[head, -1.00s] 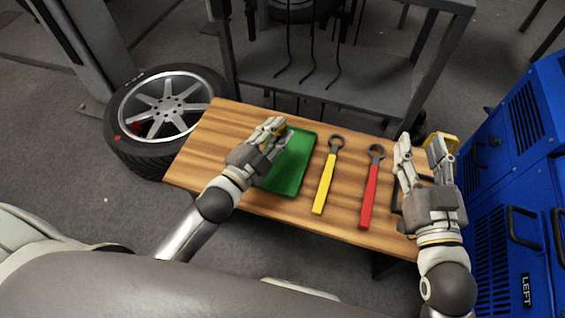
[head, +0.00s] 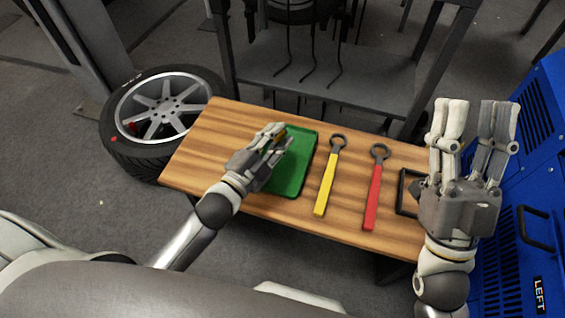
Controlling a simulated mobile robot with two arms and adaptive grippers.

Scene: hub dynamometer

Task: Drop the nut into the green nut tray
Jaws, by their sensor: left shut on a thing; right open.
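The green nut tray (head: 292,172) lies on the wooden table, left of the two wrenches. My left gripper (head: 279,139) is over the tray's left part, its fingers shut on a small brass-coloured nut (head: 281,133), which is mostly hidden between the fingertips. I cannot tell how high it is above the tray. My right gripper (head: 476,112) is open and empty, raised over the table's right end with its fingers pointing away from me.
A yellow-handled wrench (head: 324,190) and a red-handled wrench (head: 372,197) lie right of the tray. A black frame (head: 403,192) lies near the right gripper.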

